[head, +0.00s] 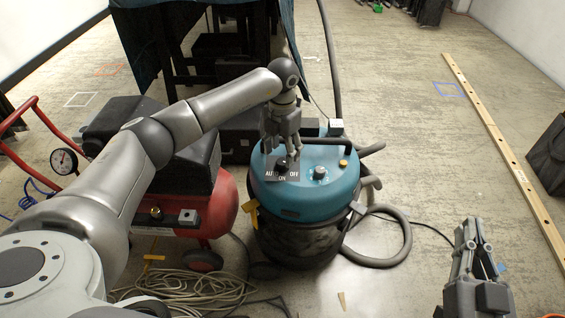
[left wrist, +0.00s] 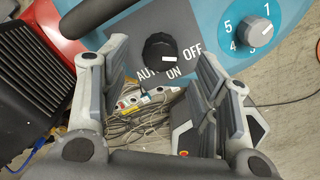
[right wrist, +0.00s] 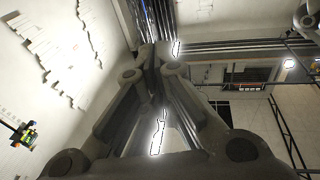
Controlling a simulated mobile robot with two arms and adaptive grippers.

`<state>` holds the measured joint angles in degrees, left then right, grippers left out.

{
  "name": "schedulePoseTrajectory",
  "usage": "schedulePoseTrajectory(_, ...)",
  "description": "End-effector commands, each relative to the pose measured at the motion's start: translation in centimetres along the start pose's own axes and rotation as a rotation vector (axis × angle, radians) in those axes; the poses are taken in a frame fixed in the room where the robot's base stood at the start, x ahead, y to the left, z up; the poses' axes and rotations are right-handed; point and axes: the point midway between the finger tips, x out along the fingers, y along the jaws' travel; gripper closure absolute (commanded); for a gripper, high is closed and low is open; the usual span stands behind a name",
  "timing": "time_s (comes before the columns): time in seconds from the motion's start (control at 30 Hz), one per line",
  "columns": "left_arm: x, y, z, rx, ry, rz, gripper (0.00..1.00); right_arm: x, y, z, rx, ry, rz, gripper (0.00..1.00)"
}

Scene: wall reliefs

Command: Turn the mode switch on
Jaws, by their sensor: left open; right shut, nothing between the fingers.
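The mode switch is a black round knob (left wrist: 160,50) on a grey plate with AUTO, ON and OFF labels. A short white mark on the knob lies on its right side, towards OFF. The plate (head: 292,178) is on the front top of a teal vacuum (head: 320,202). My left gripper (head: 281,155) is open just above the plate, its fingers on either side of the knob in the left wrist view; I cannot tell whether they touch it. In the head view the fingers partly hide the knob. My right gripper (head: 473,230) is shut and empty, far right of the vacuum.
A grey dial (head: 320,173) sits right of the plate. A red compressor (head: 200,212) stands left of the vacuum. A hose (head: 398,246) and coiled cable (head: 190,290) lie on the floor. A wooden beam (head: 505,150) lies at right; floor between it and the vacuum is mostly clear.

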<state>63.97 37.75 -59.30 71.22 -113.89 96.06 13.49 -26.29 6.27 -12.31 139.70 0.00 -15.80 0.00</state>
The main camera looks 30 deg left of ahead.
Motion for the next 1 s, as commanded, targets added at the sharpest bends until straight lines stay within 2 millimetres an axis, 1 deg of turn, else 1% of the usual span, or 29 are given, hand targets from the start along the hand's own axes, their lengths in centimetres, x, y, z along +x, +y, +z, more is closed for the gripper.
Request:
schedulePoseTrajectory(0.03,1.0,0.0,0.0,0.0,0.001,-0.001,0.43,0.0,-0.1,-0.6,0.001,0.045,-0.002,1.0)
schedulePoseTrajectory(0.1,1.8,-0.1,0.0,0.0,0.0,-0.001,0.43,0.0,-0.2,-1.7,0.003,0.104,-0.006,1.0)
schedulePoseTrajectory(0.2,2.8,-0.1,0.0,0.001,0.0,0.0,0.43,-0.1,-0.4,-3.1,0.005,0.179,-0.009,1.0)
schedulePoseTrajectory(0.33,3.7,-0.1,0.1,0.001,-0.002,-0.001,0.43,-0.3,-0.6,-4.4,0.007,0.248,-0.013,1.0)
schedulePoseTrajectory(0.5,4.2,-0.1,0.0,0.001,-0.001,-0.001,0.43,-0.5,-0.7,-5.2,0.009,0.289,-0.015,1.0)
schedulePoseTrajectory(0.77,4.2,-0.1,0.0,0.001,-0.001,-0.001,0.43,-0.5,-0.7,-5.3,0.009,0.295,-0.015,1.0)
schedulePoseTrajectory(0.87,4.2,-0.1,0.0,0.001,-0.001,-0.001,0.55,-0.5,-0.7,-5.3,0.009,0.294,-0.015,1.0)
schedulePoseTrajectory(1.0,4.2,-0.1,0.0,0.001,-0.001,-0.001,0.73,-0.5,-0.7,-5.3,0.009,0.293,-0.015,1.0)
